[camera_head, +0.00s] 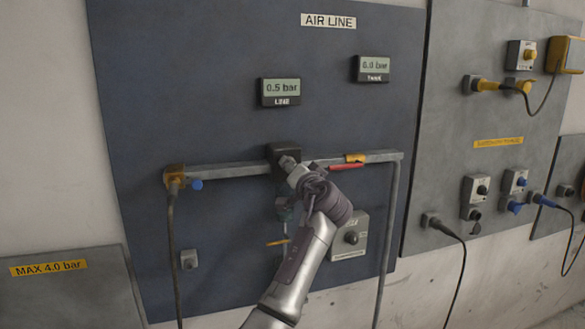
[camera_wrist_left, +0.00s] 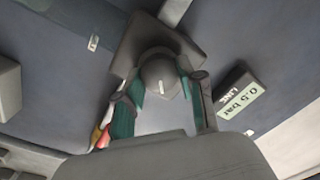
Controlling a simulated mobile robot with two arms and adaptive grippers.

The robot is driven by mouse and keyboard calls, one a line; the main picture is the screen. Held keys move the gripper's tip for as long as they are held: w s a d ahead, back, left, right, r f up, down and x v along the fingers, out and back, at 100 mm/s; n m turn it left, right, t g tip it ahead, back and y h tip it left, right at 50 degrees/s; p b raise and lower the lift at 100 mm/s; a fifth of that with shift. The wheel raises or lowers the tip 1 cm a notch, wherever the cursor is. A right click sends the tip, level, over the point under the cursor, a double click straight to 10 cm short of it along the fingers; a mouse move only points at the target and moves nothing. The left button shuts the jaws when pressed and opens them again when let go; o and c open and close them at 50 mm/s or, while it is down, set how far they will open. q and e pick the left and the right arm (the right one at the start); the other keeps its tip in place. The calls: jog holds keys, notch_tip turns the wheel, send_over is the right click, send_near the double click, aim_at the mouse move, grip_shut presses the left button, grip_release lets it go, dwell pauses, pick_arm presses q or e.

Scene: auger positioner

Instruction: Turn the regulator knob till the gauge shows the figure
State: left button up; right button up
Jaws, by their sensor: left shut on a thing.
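The dark regulator block (camera_head: 282,150) sits on the pipe of the blue-grey AIR LINE panel. My left gripper (camera_head: 291,164) reaches it from below. In the left wrist view, the round grey regulator knob (camera_wrist_left: 160,75) with a white mark lies between the fingers of my left gripper (camera_wrist_left: 160,90), which are shut on it. The LINE gauge (camera_head: 281,91) reads 0.5 bar; it also shows in the left wrist view (camera_wrist_left: 237,96). The TANK gauge (camera_head: 373,68) appears to read 0.0 bar. My right gripper is not in view.
A red-handled valve (camera_head: 346,167) is on the pipe just right of the regulator. A yellow fitting (camera_head: 174,178) with a hose is at the pipe's left end. A grey box (camera_head: 349,236) is below. A label (camera_head: 48,267) reads MAX 4.0 bar.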

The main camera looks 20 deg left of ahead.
pick_arm(q)
jog(key=m+p, duration=0.4)
jog(key=m, duration=0.5)
jog(key=shift+r+m, duration=0.15)
jog(key=shift+m, duration=0.25)
jog(key=shift+p, duration=0.3)
jog(key=o, duration=0.9)
jog(key=shift+o, duration=1.2)
jog(key=shift+w+f, duration=0.1)
jog(key=shift+f, duration=0.1)
